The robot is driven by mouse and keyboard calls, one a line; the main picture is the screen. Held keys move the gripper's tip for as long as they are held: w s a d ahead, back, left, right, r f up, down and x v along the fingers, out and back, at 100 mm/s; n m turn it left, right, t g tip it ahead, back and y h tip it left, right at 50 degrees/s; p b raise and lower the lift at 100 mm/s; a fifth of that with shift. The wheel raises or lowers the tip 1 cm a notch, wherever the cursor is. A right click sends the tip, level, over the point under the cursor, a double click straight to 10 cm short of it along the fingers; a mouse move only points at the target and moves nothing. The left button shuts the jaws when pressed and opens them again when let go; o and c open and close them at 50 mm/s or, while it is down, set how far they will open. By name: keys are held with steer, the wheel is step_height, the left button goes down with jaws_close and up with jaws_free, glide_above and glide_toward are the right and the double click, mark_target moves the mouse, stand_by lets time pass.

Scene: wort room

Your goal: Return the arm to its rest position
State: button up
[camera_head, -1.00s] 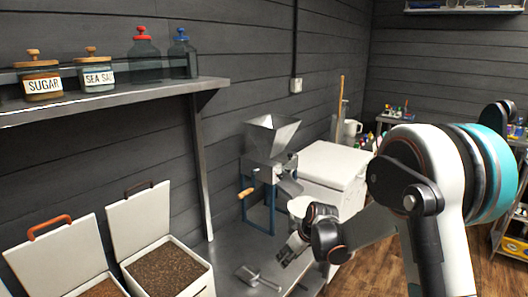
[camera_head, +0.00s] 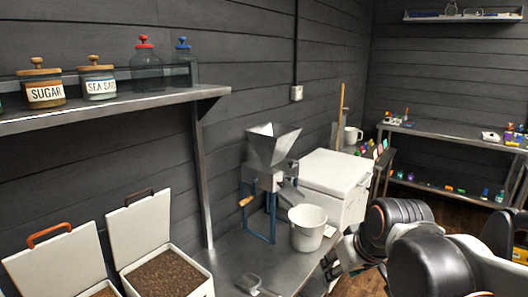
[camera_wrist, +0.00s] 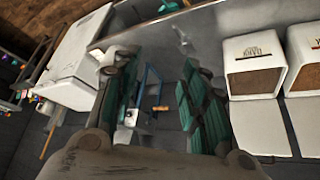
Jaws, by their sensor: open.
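My arm (camera_head: 430,255) is folded low at the lower right of the head view, beside the metal bench. My gripper (camera_wrist: 158,100) shows in the wrist view with its two dark green-padded fingers spread apart and nothing between them. In the head view its fingers are partly hidden behind my arm, at the bench's right end near the white bucket (camera_head: 307,228). I cannot tell how much gap there is between the gripper and the bench edge.
A grain mill (camera_head: 268,170) stands on the bench (camera_head: 225,256), with a metal scoop (camera_head: 250,284) in front. A white chest (camera_head: 335,180) stands behind the bucket. Two open grain bins (camera_head: 165,272) are at lower left. A jar shelf (camera_head: 120,104) juts from the wall.

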steer(key=s+d+m+t+h, duration=0.1)
steer(key=s+d+m, duration=0.1)
steer(key=s, duration=0.9)
steer(key=shift+s+d+f+m, duration=0.35)
steer(key=shift+s+d+m, duration=0.05)
steer(key=shift+d, duration=0.1)
